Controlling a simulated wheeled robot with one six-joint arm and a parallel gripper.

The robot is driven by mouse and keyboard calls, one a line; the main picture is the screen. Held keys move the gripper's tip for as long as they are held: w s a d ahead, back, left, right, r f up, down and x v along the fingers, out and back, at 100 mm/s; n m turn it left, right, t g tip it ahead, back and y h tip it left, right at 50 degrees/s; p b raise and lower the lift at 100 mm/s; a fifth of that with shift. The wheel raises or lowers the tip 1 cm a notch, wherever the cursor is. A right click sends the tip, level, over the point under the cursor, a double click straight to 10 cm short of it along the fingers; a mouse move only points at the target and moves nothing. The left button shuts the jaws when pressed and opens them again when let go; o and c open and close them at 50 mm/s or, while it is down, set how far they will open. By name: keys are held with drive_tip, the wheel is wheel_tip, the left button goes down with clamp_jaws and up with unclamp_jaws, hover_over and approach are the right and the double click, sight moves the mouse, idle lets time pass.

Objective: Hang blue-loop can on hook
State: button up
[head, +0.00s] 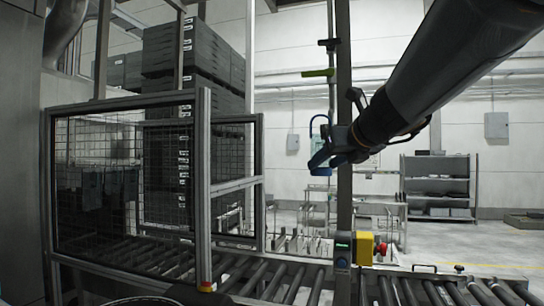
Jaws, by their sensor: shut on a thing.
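My gripper (339,144) is at the end of the dark arm that comes in from the upper right. It is shut on a thin blue loop (312,127), which stands up at its left side. Blue parts (319,159) show just below the loop; I cannot tell how much of them is the can and how much is my gripper. A green bar (318,73) sticks out left from the upright post (344,90), above the loop and apart from it. A dark bracket (328,43) is higher on the post. I cannot tell which is the hook.
A roller conveyor (265,277) runs along the bottom. A mesh guard frame (203,180) stands left, before tall dark stacks (195,60). A yellow box with a red button (365,247) and a small display (343,246) are low at the post. Shelves (438,185) stand behind.

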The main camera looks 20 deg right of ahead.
drive_tip(key=shift+w+d+b, duration=0.7)
drive_tip(key=shift+w+b, duration=0.35)
drive_tip(key=shift+b, duration=2.15)
drive_tip(key=w+d+f+b, duration=0.1)
drive_tip(key=w+d, duration=0.3)
drive_tip(key=w, duration=0.3)
drive_tip(key=shift+d, duration=0.3)
drive_tip(key=shift+f, duration=0.2)
drive_tip(key=o, duration=1.1)
drive_tip(key=shift+o, duration=0.2)
